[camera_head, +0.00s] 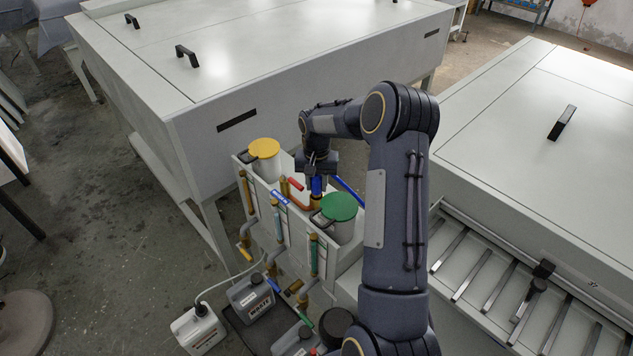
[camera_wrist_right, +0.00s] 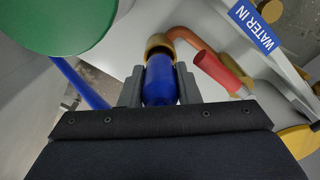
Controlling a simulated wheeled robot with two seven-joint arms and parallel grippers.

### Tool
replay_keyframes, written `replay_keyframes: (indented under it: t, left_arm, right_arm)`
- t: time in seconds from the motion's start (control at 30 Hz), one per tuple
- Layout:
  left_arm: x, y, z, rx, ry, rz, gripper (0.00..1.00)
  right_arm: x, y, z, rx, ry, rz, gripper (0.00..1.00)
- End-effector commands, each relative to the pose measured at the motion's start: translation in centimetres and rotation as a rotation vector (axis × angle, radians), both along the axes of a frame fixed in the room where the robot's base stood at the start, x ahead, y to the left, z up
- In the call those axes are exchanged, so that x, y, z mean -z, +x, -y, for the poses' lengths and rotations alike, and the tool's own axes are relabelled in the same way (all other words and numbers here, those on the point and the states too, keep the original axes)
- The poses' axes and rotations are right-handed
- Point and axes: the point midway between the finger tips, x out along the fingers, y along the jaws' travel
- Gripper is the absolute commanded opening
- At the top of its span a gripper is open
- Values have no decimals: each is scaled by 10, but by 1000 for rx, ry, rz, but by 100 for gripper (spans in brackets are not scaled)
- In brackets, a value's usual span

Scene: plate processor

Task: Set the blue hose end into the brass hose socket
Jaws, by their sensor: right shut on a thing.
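My right gripper (camera_head: 317,174) is shut on the blue hose end (camera_wrist_right: 160,84), which sits between the two grey fingers in the right wrist view (camera_wrist_right: 159,92). The hose end also shows in the head view (camera_head: 316,186), below the fingers. The brass hose socket (camera_wrist_right: 158,43) is straight ahead of the hose end, and its rim appears right at the hose end's tip. I cannot tell how far the tip is inside it. The blue hose (camera_wrist_right: 82,86) runs off at the left of the wrist view. My left gripper is not in view.
A green-lidded container (camera_head: 339,208) and a yellow-lidded one (camera_head: 264,150) flank the spot. A red-handled valve (camera_wrist_right: 220,72) on a copper pipe (camera_wrist_right: 188,38) and a "WATER IN" label (camera_wrist_right: 253,27) are close by. Large grey machines (camera_head: 270,60) stand behind and right.

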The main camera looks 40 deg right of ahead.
Motion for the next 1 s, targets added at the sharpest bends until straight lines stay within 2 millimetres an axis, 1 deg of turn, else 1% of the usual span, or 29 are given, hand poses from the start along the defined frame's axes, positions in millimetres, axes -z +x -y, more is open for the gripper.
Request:
replay_keyframes:
  t: [0.1,0.33,0.37,0.5,0.53,0.57,0.73,0.93,1.0]
  left_arm:
    - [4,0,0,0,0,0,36]
    - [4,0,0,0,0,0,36]
    - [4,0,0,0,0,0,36]
    - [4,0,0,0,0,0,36]
    - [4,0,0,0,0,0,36]
    - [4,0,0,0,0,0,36]
    - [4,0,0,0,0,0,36]
    - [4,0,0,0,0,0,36]
    - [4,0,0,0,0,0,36]
  right_arm:
    - [5,0,0,0,0,0,3]
    - [5,0,0,0,0,0,3]
    - [5,0,0,0,0,0,31]
    - [5,0,0,0,0,0,49]
    - [5,0,0,0,0,0,53]
    - [5,0,0,0,0,0,55]
    - [5,0,0,0,1,-1,56]
    - [5,0,-1,0,1,-1,82]
    - [5,0,-1,0,1,-1,84]
